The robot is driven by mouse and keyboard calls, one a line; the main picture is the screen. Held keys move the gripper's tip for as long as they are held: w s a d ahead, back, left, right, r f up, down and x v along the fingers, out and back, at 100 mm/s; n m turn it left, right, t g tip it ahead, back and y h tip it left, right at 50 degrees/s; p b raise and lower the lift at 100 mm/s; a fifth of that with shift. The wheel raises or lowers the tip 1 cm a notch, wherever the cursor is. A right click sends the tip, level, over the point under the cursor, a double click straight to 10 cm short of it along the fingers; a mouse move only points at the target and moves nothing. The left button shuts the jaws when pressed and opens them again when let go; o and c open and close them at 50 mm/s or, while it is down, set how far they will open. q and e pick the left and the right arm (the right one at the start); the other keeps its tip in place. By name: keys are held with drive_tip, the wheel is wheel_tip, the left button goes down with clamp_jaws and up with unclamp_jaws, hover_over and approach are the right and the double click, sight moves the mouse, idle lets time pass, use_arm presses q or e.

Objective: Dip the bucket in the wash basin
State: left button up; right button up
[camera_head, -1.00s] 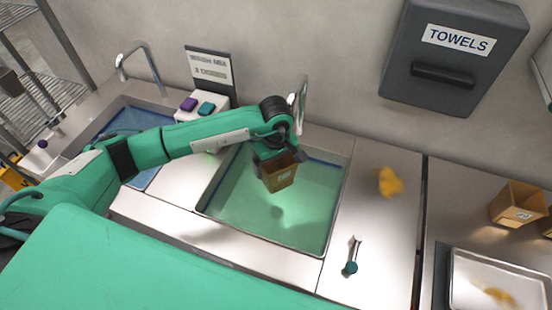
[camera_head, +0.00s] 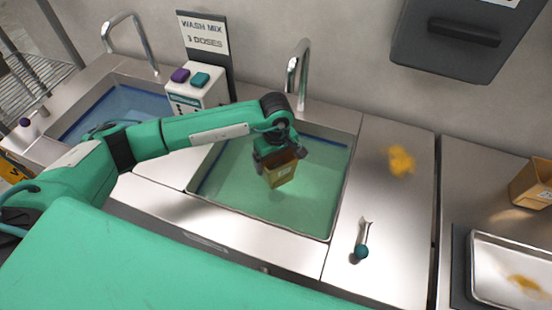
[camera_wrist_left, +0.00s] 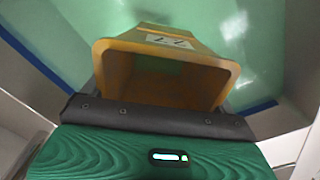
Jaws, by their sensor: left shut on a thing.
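My left gripper (camera_head: 281,157) is shut on the tan bucket (camera_head: 281,173), which has a white label. It holds the bucket over the right-hand wash basin (camera_head: 347,165), inside its rim as seen from the head. The basin holds green liquid (camera_head: 305,208). I cannot tell whether the bucket's lower end touches the liquid. In the left wrist view the bucket (camera_wrist_left: 165,48) shows its open mouth toward the camera, with green liquid behind it. My right gripper is not in view.
A second basin with blue liquid (camera_head: 120,113) lies to the left. A dispenser (camera_head: 197,92) with purple and teal buttons and a faucet (camera_head: 298,72) stand behind. A teal-knobbed lever (camera_head: 362,240) and a yellow lump (camera_head: 400,160) are on the right counter.

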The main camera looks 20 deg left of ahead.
sight(276, 165)
use_arm(q)
wheel_tip(276, 165, down, 6)
drive_tip(key=b, duration=0.4)
drive_tip(key=shift+r+b, duration=0.25)
drive_tip(key=shift+b, duration=0.05)
drive_tip(key=shift+f+b, duration=0.35)
wheel_tip(276, 165, down, 2)
drive_tip(key=shift+f+b, duration=0.1)
drive_tip(key=shift+b, duration=0.9)
drive_tip(key=shift+f, duration=0.25)
drive_tip(key=shift+f+b, duration=0.7)
drive_tip(key=shift+b, duration=0.2)
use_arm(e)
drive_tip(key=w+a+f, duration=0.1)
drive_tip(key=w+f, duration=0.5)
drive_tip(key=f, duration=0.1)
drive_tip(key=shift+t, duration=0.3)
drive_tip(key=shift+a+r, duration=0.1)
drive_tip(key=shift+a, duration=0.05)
